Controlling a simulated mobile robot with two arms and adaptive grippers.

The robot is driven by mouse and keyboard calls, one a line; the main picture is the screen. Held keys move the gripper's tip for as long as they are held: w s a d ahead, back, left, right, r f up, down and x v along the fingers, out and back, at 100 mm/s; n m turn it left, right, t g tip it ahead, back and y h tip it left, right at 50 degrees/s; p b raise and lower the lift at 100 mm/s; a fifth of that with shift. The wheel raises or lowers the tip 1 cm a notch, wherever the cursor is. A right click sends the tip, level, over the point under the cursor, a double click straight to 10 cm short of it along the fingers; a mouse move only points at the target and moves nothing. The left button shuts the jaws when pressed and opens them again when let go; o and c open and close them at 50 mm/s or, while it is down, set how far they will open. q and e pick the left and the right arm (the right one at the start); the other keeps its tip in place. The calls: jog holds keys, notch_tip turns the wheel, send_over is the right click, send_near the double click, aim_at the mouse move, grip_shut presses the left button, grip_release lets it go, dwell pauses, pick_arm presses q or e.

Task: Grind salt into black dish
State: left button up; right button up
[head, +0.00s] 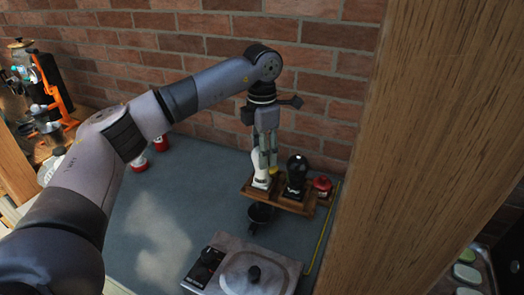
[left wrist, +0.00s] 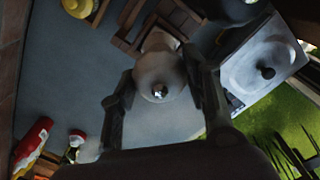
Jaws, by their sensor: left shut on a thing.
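A white grinder (head: 261,172) stands upright at the left end of a small wooden rack (head: 290,204). My left gripper (head: 265,152) comes down over it from above and is shut on its upper part. In the left wrist view its pale round top with a metal knob (left wrist: 160,91) sits between the two fingers. A black grinder (head: 297,172) stands beside it on the rack. The small black dish (head: 260,213) lies on the table in front of the rack, apart from the gripper. My right gripper is in neither view.
A stove with a silver lid (head: 245,272) stands at the front. A red-lidded jar (head: 322,185) is at the rack's right. Red bottles (head: 139,162) stand left. A wooden post (head: 430,120) blocks the right side. The grey tabletop (head: 190,190) is mostly clear left of the rack.

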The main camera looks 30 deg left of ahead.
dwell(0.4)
pick_arm(q)
jog(key=o, duration=1.2)
notch_tip(320, 180, up, 12)
